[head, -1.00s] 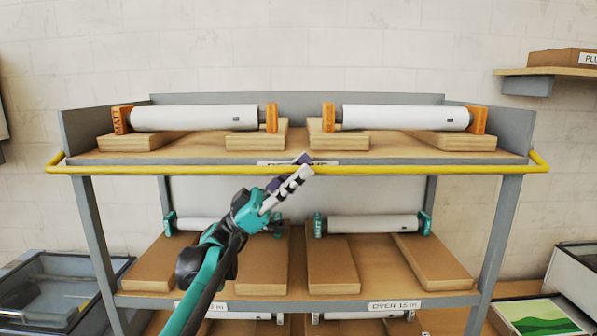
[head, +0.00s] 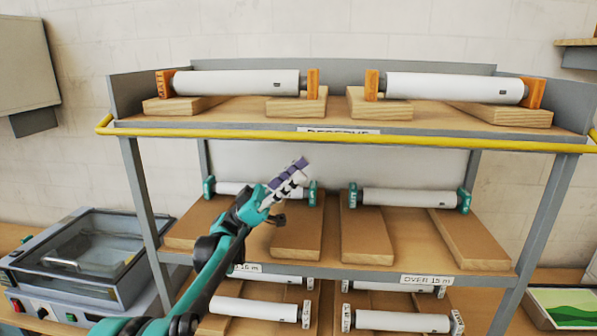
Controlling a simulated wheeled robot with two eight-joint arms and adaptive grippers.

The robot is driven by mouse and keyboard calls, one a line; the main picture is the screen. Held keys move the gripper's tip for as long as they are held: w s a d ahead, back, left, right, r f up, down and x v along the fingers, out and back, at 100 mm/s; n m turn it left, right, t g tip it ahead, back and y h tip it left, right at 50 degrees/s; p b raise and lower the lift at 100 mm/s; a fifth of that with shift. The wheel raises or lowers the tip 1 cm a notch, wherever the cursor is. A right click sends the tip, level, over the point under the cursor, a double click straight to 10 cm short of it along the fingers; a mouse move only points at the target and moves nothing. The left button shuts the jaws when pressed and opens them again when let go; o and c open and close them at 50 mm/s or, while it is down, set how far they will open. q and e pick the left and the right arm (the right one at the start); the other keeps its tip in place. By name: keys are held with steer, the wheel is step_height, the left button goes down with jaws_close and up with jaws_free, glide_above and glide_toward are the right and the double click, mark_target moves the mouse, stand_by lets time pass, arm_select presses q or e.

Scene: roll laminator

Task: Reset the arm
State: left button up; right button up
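My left arm (head: 222,252), teal and black, reaches up from the bottom left of the head view. Its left gripper (head: 297,172) has purple and white segmented fingers pointing up and right, in front of the rack between the top and middle shelves. The fingers overlap from this angle, so I cannot tell if they are open or shut. No held object shows. My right gripper is not in view.
A grey rack with a yellow rail (head: 350,140) holds white rolls, such as the upper left roll (head: 236,83) and middle right roll (head: 409,198), on wooden blocks. A laminator-like machine (head: 85,262) stands at left. A picture (head: 568,305) lies at right.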

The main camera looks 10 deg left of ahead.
arm_select(q)
steer(key=s+d+f+n+t+y+b, duration=0.4)
steer(key=d+f+n+t+y+b, duration=0.15)
steer(key=d+f+n, duration=0.45)
steer(key=s+f+n+t+y+b, duration=0.2)
steer(key=s+f+n+y+b, duration=0.15)
steer(key=f, duration=0.65)
steer(key=s+f+n+t+y+b, duration=0.1)
steer(key=s+f+n+y+b, duration=0.2)
steer(key=f, duration=0.7)
steer(key=s+a+f+n+t+y+b, duration=0.1)
steer(key=s+a+f+y, duration=0.3)
steer(key=f, duration=0.5)
steer(key=s+a+f+n+t+y+b, duration=0.1)
steer(key=s+a+f+n+y+b, duration=0.2)
steer(key=a+f, duration=0.6)
steer(key=s+a+f+n+t+y+b, duration=0.2)
steer(key=s+a+f+y, duration=0.4)
steer(key=f, duration=0.5)
steer(key=shift+a+f+n+y+b, duration=0.3)
steer(key=shift+n+y+b, duration=0.35)
steer(key=shift+b, duration=0.5)
